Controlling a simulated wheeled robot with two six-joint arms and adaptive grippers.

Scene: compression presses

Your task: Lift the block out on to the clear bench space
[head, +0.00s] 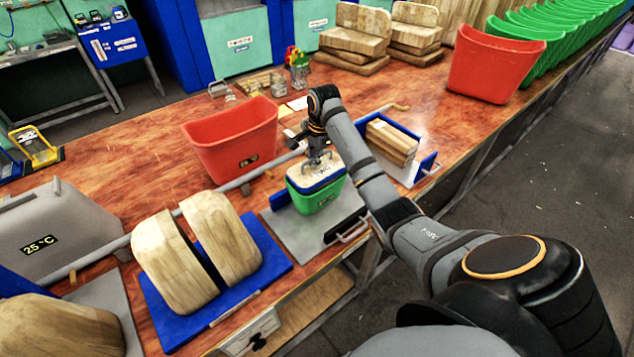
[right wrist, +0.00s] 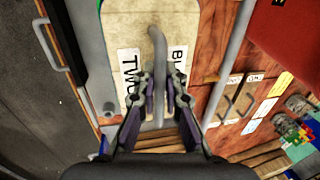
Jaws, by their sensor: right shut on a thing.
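The block (head: 318,173) has a pale wooden top and a blue band. It sits at the mouth of a green container (head: 317,200), and its lower part is hidden. My right gripper (head: 318,156) is above the block. In the right wrist view, the gripper (right wrist: 158,103) is shut on the block's grey bent handle (right wrist: 158,50). The block's top (right wrist: 120,20) carries white labels on both sides of the handle. I cannot tell whether the block has risen in the container. My left gripper is not in view.
The container stands on a grey plate (head: 285,228). A red bin (head: 230,140) is behind it. Wooden blocks (head: 391,143) lie in a blue-edged tray at right. Split wooden forms (head: 185,250) stand at left. Bare bench (head: 120,170) shows at back left and right of centre (head: 440,112).

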